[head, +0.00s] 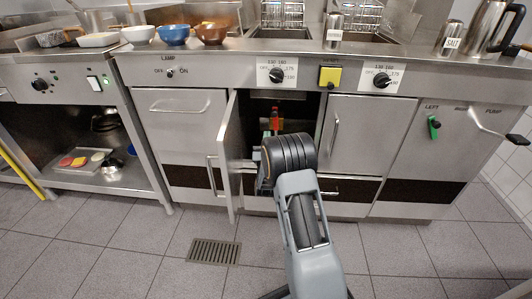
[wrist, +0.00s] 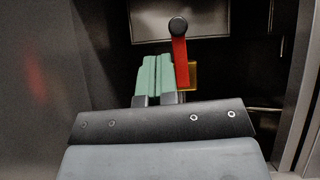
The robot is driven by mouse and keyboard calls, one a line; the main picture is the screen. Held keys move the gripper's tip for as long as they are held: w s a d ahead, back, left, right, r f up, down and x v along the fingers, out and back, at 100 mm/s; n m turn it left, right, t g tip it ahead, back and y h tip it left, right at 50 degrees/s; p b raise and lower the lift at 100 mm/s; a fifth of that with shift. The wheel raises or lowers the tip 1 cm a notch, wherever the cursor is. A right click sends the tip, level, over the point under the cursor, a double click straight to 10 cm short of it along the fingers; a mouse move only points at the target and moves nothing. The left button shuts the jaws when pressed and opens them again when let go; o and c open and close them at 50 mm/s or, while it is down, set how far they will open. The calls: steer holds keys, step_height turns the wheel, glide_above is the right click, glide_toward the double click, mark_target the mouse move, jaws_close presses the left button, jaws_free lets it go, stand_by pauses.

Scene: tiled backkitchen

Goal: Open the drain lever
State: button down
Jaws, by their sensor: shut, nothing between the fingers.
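The drain lever (wrist: 181,62) is red with a black round knob on top and stands roughly upright inside the open cabinet. A brass-coloured part (wrist: 191,75) shows behind its lower end. In the head view the red lever (head: 275,118) shows in the cabinet opening, above my wrist. My gripper (wrist: 156,62) has green fingers pressed together, with nothing between them. The fingers are just left of the lever in the wrist view, their tips below the knob. I cannot tell whether they touch it.
The cabinet door (head: 228,165) stands open to the left of my arm. A closed door (head: 365,140) is on the right. The dark cabinet walls are close around the gripper. A green lever (head: 434,127) is on the far-right panel. A floor grate (head: 214,251) lies in front.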

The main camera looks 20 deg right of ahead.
steer(key=v, duration=0.6)
steer(key=shift+s+a+f+p, duration=0.15)
steer(key=shift+s+f+p, duration=0.1)
steer(key=shift+p, duration=0.15)
